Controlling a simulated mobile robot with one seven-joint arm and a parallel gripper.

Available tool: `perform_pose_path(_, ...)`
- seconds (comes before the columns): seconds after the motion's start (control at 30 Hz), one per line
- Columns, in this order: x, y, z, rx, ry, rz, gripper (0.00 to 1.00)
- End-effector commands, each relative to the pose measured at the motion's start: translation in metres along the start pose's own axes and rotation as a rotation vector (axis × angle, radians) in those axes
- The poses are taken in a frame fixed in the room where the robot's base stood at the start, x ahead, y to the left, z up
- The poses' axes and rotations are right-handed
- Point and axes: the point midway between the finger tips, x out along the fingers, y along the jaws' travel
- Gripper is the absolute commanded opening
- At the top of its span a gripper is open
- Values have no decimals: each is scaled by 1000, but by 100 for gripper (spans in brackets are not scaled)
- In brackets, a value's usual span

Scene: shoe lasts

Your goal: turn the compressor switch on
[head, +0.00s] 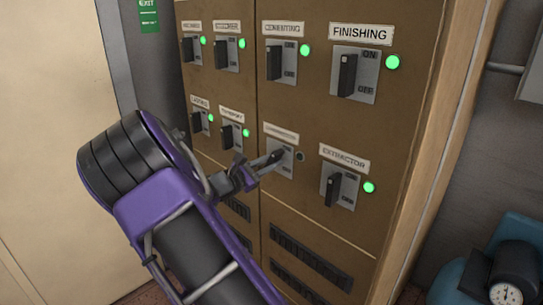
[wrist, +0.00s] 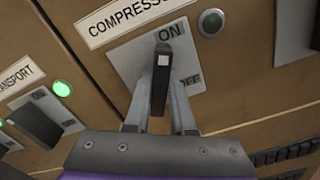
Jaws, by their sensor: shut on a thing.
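The compressor switch is a black lever (wrist: 174,48) on a grey plate (wrist: 128,62) marked ON and OFF, under a COMPRESSOR label (wrist: 130,20). In the wrist view my gripper (wrist: 165,88) has one finger on each side of the lever and is shut on it. The lever's white-marked end lies next to the word ON. The round lamp (wrist: 211,22) beside the plate is dark. In the head view my gripper (head: 270,162) reaches the same plate (head: 287,167) from the left and hides most of the lever; the lamp (head: 300,156) is unlit there too.
Other switches with green lit lamps surround it: FINISHING (head: 347,75) above right, EXTRACTOR (head: 333,190) at lower right, TRANSPORT (head: 227,136) close on the left. Vents (head: 310,262) lie below. A blue machine with a gauge (head: 505,293) stands at lower right.

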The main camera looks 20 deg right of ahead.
Motion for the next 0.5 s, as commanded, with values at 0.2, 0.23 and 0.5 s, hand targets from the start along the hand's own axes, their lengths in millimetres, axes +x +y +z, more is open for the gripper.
perform_pose_path(0.2,-1,0,-1,-193,2,1,0)
perform_pose_path(0.23,-1,0,-1,-217,2,1,0)
perform_pose_path(0.5,-1,0,-1,-393,2,2,0)
